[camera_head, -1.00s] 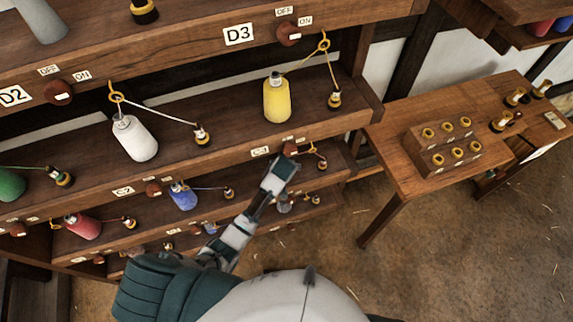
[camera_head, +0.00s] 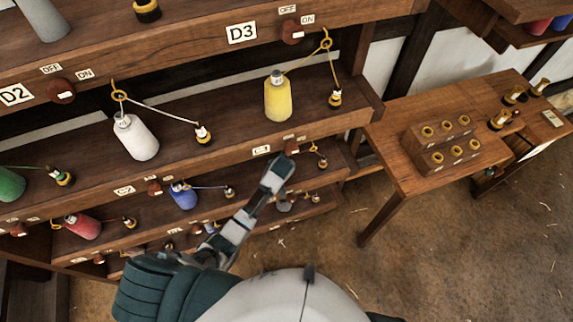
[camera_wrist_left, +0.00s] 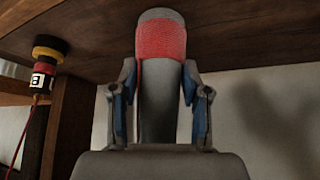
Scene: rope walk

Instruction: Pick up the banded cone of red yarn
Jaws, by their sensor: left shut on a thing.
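The banded cone (camera_wrist_left: 161,40) is grey with a wide red yarn band near its top end. It stands between the fingers of my left gripper (camera_wrist_left: 160,72) in the left wrist view. The gripper is shut on its grey body, below the band. In the head view my left arm reaches from the bottom over the lower shelves. The cone is not clearly visible there, and the gripper's fingers are hidden or too small to make out. My right gripper is in neither view.
A dark wooden surface (camera_wrist_left: 240,40) spans the top of the wrist view, with a black-and-yellow spool (camera_wrist_left: 44,60) on the left. Shelves hold a yellow cone (camera_head: 278,98), a white cone (camera_head: 135,138) and a blue cone (camera_head: 183,195). A side table (camera_head: 400,165) stands right.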

